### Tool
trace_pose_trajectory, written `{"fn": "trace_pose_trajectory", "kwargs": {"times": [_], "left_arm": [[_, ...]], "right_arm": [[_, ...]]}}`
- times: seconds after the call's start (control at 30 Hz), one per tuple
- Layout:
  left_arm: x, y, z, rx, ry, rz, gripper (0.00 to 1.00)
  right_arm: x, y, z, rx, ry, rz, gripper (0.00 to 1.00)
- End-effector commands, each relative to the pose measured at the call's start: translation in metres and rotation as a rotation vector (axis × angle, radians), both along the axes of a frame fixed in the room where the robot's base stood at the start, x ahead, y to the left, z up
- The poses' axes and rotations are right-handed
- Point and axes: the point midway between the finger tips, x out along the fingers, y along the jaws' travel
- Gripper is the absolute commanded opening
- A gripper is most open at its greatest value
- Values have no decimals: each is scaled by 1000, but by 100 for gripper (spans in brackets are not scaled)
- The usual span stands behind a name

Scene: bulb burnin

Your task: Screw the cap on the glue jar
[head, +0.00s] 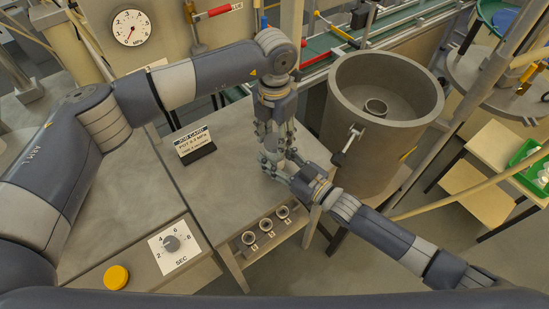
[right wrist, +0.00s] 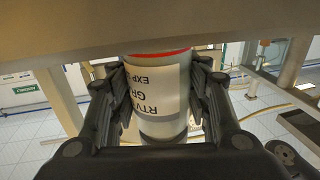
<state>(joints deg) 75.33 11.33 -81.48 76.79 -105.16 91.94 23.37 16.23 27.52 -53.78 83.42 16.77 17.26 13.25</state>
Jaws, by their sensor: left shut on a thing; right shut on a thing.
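The glue jar (right wrist: 163,95) is a pale cylinder with a white label and a red band, and its lettering appears upside down in the right wrist view. My right gripper (head: 281,165) is shut on it, with a finger on each side in the right wrist view. My left gripper (head: 276,138) points down over the front right of the workbench, directly above my right gripper and close to it. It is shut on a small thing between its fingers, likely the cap. The fingers hide the cap and the jar's mouth, so I cannot tell how they meet.
The workbench (head: 235,190) carries a job card (head: 195,145) behind left. Several small round sockets (head: 265,225) line its front edge. A large round grey vessel (head: 345,120) stands close to the right. A dial (head: 171,243) and yellow button (head: 116,277) are at the front left.

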Motion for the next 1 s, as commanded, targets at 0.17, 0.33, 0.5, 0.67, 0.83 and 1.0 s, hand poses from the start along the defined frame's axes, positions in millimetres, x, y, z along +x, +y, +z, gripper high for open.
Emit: {"fn": "trace_pose_trajectory", "kwargs": {"times": [0.17, 0.33, 0.5, 0.67, 0.83, 1.0], "left_arm": [[1, 2, 0, 3, -3, 6, 61], [1, 1, 0, 2, -2, 5, 66], [1, 1, 0, 2, -2, 5, 66], [2, 1, 11, 2, -4, 5, 66], [2, 1, 43, 1, -6, 5, 66], [2, 1, 80, 2, -5, 5, 66]], "right_arm": [[0, 0, 0, 0, 0, 0, 0], [0, 0, 0, 0, 0, 0, 0], [0, 0, 0, 0, 0, 0, 0], [0, 0, 0, 0, 0, 0, 0], [0, 0, 0, 0, 0, 0, 0], [0, 0, 0, 0, 0, 0, 0]]}}
